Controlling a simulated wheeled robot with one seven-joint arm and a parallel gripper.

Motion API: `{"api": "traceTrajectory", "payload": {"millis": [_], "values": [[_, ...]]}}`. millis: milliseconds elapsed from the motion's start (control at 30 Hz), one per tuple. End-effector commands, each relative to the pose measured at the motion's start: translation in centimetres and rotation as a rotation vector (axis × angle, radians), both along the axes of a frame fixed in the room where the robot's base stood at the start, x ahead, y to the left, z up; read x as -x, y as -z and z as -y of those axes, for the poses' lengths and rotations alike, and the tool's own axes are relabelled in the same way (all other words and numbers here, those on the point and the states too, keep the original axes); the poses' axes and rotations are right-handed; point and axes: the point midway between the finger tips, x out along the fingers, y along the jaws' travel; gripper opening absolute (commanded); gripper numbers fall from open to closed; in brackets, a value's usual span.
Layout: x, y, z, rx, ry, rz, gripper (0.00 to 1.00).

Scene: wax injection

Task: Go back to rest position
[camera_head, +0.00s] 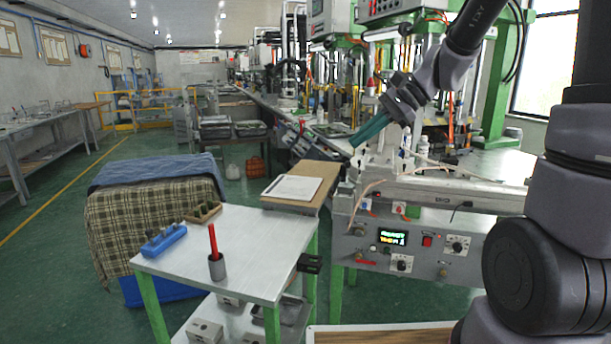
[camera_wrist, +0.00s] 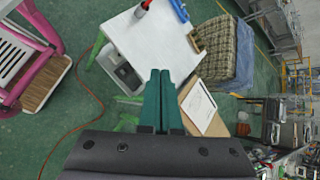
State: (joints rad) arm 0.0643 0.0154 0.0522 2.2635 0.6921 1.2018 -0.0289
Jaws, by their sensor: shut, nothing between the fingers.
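My gripper (camera_head: 368,131) has green fingers and hangs in the air at the upper right of the head view, near the front of the machine bench. Its fingers are together with nothing between them. In the wrist view my gripper (camera_wrist: 159,74) points toward the small white-topped table (camera_wrist: 150,45), which lies beyond and below the fingertips. My arm reaches in from the right side of the head view.
The white-topped table (camera_head: 235,262) holds a red stick in a grey cup (camera_head: 217,267), a blue block (camera_head: 164,240) and a small wooden holder (camera_head: 203,212). A control box (camera_head: 420,245) stands at right. A plaid-covered stack (camera_head: 125,215) is behind. Floor is open at left.

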Motion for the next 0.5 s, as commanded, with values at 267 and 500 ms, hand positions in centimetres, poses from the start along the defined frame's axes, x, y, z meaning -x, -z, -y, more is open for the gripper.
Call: {"api": "traceTrajectory", "payload": {"millis": [267, 500], "values": [[7.7, -4.1, 5.2, 0.369, -0.160, 0.340, 0.00], [12.4, -6.5, 9.9, 0.661, -0.242, 0.600, 0.00]]}}
